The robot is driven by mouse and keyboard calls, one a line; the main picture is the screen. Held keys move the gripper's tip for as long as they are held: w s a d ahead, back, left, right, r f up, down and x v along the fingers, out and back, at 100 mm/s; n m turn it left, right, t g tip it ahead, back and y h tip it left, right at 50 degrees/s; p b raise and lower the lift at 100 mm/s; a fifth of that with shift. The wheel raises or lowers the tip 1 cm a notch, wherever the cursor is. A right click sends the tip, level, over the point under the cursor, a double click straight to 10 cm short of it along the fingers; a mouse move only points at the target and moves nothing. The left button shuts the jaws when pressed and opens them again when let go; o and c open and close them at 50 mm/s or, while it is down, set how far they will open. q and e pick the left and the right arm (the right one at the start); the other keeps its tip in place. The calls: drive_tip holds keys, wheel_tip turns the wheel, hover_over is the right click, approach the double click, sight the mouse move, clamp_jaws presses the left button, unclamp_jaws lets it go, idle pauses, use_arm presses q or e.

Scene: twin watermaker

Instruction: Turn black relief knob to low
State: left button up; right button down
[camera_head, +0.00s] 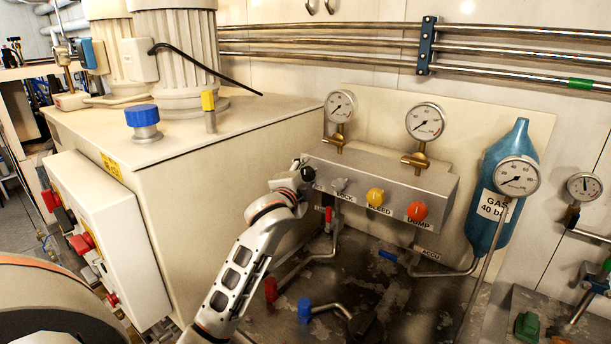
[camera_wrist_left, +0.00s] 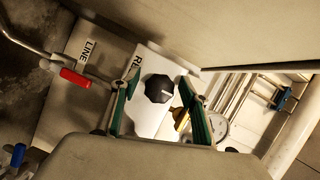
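The black relief knob (camera_head: 308,174) is on the left end of the grey valve block (camera_head: 400,187), partly hidden by my left gripper (camera_head: 299,172). In the left wrist view the black knob (camera_wrist_left: 159,89) is faceted, with a short pale mark on its face. It lies between the two green-padded fingers of my left gripper (camera_wrist_left: 160,86), with a visible gap on each side. The fingers are apart. The label beside the knob is partly hidden; only "RE" shows. My right gripper is in neither view.
A yellow knob (camera_head: 376,197) and an orange-red knob (camera_head: 418,211) sit right of the black one. Gauges (camera_head: 425,121) stand above the block. A red-handled valve (camera_wrist_left: 75,78) is close to the left finger. A large cream housing (camera_head: 190,190) stands left of the arm.

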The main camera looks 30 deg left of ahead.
use_arm(q)
drive_tip(key=v, duration=1.2)
idle(0.4)
